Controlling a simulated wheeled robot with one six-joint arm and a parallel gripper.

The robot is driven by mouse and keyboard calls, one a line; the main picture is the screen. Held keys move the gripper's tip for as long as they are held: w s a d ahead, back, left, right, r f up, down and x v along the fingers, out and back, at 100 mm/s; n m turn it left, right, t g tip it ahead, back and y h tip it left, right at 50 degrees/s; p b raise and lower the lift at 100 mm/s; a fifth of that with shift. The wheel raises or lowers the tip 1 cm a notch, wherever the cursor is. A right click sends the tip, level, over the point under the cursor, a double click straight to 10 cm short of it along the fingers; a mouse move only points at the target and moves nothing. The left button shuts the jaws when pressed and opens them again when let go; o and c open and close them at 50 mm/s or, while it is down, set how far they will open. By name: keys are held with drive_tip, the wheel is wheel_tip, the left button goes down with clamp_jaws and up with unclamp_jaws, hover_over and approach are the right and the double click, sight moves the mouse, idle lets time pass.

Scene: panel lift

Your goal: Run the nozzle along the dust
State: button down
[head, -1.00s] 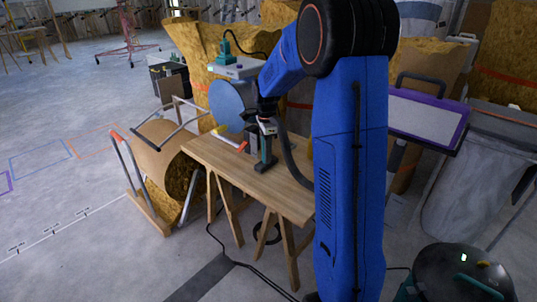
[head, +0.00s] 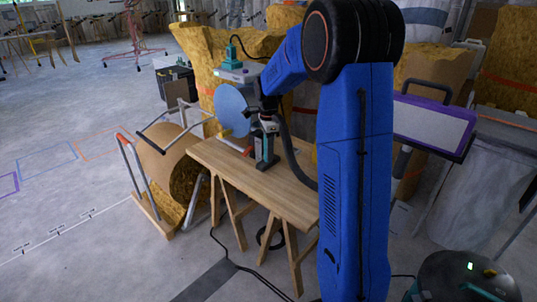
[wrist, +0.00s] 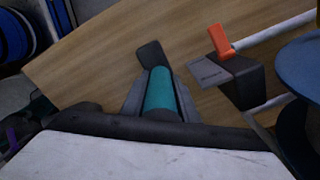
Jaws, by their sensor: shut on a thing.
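My gripper (head: 267,124) is shut on the nozzle (head: 265,154), a teal tube with a dark flat foot, held roughly upright over the wooden bench. In the wrist view the nozzle's teal tube (wrist: 160,92) runs up from between the jaws to its dark foot (wrist: 151,54), which is at the bench top (wrist: 110,45). I cannot tell whether the foot touches the wood. A dark hose (head: 296,160) curves down behind the gripper. I cannot make out dust on the bench in either view; some of the top is hidden by my arm and the nozzle.
A black block (wrist: 240,82) with an orange lever (wrist: 221,41) lies on the bench close beside the nozzle. A blue disc (head: 231,110) stands at the bench's far end. A roll on a frame (head: 168,160) stands left. A round dark machine (head: 462,275) is at lower right.

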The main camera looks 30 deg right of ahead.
drive_tip(key=shift+r, duration=1.55)
drive_tip(key=shift+r, duration=0.1)
